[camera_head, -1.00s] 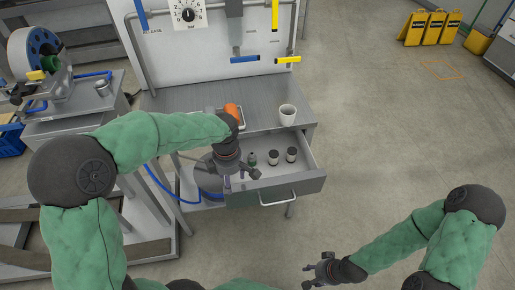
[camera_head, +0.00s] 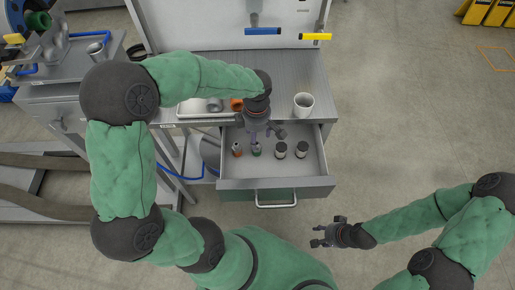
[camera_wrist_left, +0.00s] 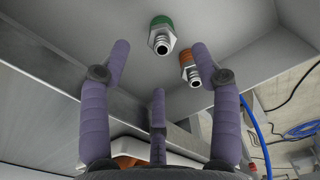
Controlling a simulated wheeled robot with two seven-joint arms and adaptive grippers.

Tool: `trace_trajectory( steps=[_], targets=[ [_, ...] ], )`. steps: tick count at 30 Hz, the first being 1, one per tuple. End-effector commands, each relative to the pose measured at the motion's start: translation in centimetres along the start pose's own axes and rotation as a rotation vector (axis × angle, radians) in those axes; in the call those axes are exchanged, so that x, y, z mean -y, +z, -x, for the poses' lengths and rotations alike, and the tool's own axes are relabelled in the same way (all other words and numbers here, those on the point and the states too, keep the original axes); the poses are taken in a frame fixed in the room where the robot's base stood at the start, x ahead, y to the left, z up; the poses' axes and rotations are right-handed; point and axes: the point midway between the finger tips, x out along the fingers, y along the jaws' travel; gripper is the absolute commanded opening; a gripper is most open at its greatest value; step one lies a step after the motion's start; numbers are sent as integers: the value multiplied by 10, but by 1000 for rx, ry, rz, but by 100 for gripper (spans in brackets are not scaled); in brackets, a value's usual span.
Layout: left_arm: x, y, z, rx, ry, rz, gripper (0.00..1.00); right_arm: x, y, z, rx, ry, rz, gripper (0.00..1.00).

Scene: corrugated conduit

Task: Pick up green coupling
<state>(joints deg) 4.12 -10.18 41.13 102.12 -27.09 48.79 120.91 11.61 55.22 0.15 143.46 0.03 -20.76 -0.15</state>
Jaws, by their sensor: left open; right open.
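The green coupling (camera_head: 256,150) stands in the open drawer (camera_head: 235,184). In the left wrist view the green coupling (camera_wrist_left: 161,38) shows a green collar and a metal threaded end, near the top middle. My left gripper (camera_head: 263,134) is over the drawer, just behind the green coupling in the head view. In the wrist view its purple fingers (camera_wrist_left: 160,62) are spread wide with nothing between them, and the coupling appears beyond their tips. My right gripper (camera_head: 323,236) is open and empty, over the floor in front of the drawer's right side.
An orange coupling (camera_head: 237,149) stands close left of the green one; two dark-and-white couplings (camera_head: 281,149) (camera_head: 301,149) stand to its right. The drawer walls surround them. A white cup (camera_head: 303,105) and a tray (camera_head: 194,110) sit on the bench above.

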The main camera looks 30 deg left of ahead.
Motion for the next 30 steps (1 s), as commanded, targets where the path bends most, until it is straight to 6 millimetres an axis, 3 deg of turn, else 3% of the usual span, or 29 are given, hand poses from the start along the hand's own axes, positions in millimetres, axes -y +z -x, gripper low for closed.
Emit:
trace_trajectory(
  steps=[1, 8, 18, 26, 30],
  targets=[
    [0, 0, -10, 0, -2, 0, 63, -2, 0, -5, 0, 0, 0, 46],
    [1, 0, -23, 1, 1, 0, 63, -3, -1, -10, -1, 0, 0, 46],
    [4, 1, -67, 1, -1, 1, 63, -11, -2, -31, -1, 0, 0, 46],
    [4, 1, -68, 1, 1, 0, 63, -11, -2, -30, -1, 0, 0, 46],
    [4, 1, -68, 1, 1, 0, 24, -11, -2, -30, -1, 0, 0, 46]
  ],
)
